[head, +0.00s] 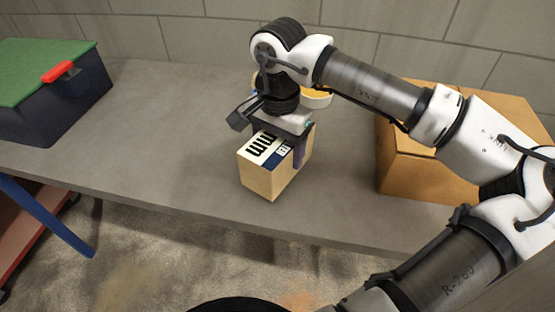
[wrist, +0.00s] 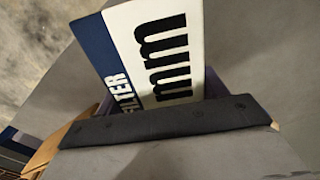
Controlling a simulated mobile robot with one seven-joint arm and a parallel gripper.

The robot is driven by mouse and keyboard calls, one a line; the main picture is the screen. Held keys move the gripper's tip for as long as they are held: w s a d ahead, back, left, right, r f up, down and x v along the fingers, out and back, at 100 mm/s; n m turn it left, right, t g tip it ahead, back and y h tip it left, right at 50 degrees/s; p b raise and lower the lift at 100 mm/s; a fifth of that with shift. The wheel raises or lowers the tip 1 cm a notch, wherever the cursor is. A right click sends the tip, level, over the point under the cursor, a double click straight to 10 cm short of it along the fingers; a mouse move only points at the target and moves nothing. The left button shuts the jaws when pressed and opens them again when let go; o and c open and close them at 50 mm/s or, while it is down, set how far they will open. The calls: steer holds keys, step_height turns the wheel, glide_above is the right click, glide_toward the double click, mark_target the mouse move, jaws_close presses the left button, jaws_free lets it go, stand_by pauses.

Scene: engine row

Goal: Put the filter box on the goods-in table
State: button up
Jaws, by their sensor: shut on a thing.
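The filter box (head: 262,179) is a tan carton with a white and blue printed top. My gripper (head: 279,142) is shut on its upper part from above. In the wrist view the white and blue face of the filter box (wrist: 150,60) reads "FILTER", and a dark gripper part crosses its lower end. The box is upright over the front part of a long grey table (head: 170,150). I cannot tell whether its bottom touches the table. No sign shows whether this is the goods-in table.
A dark crate (head: 55,108) with a green top and red handle stands at the table's left. Brown cartons (head: 425,165) stand at the right. A round yellow-and-white item (head: 317,97) is behind my gripper. The table between crate and filter box is clear. A block wall closes the back.

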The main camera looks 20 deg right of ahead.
step_height(320, 180, down, 5)
steer(key=shift+f+p, duration=0.15)
steer(key=shift+p, duration=0.25)
steer(key=shift+f+b, duration=0.25)
steer(key=shift+b, duration=0.1)
steer(key=o, duration=1.3)
steer(key=shift+r, duration=0.1)
steer(key=shift+r, duration=0.1)
step_height(320, 180, up, 12)
steer(key=shift+r+b, duration=0.1)
steer(key=shift+b, duration=0.85)
